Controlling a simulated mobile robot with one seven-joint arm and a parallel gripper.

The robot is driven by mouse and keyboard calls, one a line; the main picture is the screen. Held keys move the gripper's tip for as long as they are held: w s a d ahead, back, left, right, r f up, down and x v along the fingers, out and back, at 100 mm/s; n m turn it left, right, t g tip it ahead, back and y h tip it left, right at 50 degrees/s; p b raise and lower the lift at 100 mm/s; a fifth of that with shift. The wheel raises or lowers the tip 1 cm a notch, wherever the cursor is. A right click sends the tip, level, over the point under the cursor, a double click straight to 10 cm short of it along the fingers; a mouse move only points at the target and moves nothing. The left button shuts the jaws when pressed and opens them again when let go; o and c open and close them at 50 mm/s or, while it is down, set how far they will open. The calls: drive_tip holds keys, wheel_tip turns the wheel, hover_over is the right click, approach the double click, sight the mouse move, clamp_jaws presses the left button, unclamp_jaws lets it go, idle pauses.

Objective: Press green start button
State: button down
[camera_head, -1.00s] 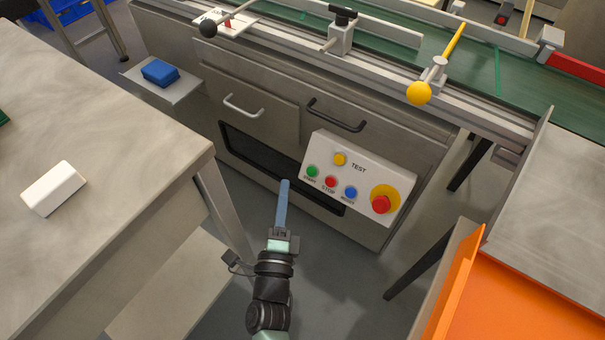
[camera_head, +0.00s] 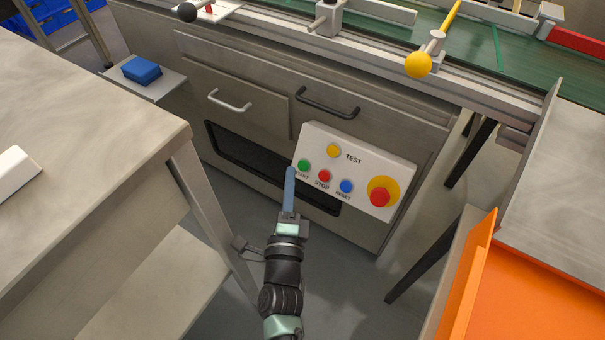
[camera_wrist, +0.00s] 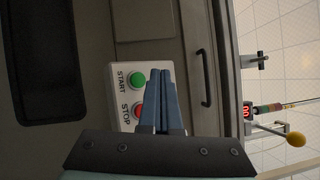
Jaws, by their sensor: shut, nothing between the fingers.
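The green START button (camera_head: 303,166) is at the left end of the lower row on a white control panel (camera_head: 390,166) on the cabinet front. Beside it are a red STOP button (camera_head: 324,176) and a blue RESET button (camera_head: 346,186). My gripper (camera_head: 291,171) is shut and empty, its blue fingertips just below and left of the green button. In the wrist view the green button (camera_wrist: 137,80) shows clear, and the shut fingers (camera_wrist: 161,72) lie beside it, partly covering the red button (camera_wrist: 138,111). I cannot tell whether the tips touch the panel.
A yellow button (camera_head: 334,151) and a large red button on a yellow base (camera_head: 380,197) share the panel. A grey worktable (camera_head: 80,130) stands close on the left. An orange tray (camera_head: 530,300) is at the right. Drawer handles (camera_head: 327,103) stick out above the panel.

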sight(303, 166)
drive_tip(key=shift+w+d+f+b, duration=0.35)
drive_tip(key=shift+w+b, duration=0.15)
drive_tip(key=shift+b, duration=0.05)
drive_tip(key=shift+w+d+f+b, duration=0.35)
drive_tip(key=shift+w+b, duration=0.15)
drive_tip(key=shift+b, duration=0.05)
drive_tip(key=shift+f, duration=0.1)
idle(1.3)
drive_tip(key=shift+w+d+f+b, duration=0.1)
drive_tip(key=shift+w+d+b, duration=0.15)
drive_tip(key=shift+b, duration=0.3)
drive_tip(key=shift+w+d+f+b, duration=0.2)
drive_tip(key=shift+w+b, duration=0.1)
drive_tip(key=shift+b, duration=0.15)
idle(0.4)
drive_tip(key=shift+r, duration=0.1)
drive_tip(key=shift+s+a+r+p, duration=0.3)
drive_tip(key=shift+s+a+p, duration=0.25)
drive_tip(key=shift+p, duration=0.35)
drive_tip(key=shift+d, duration=0.1)
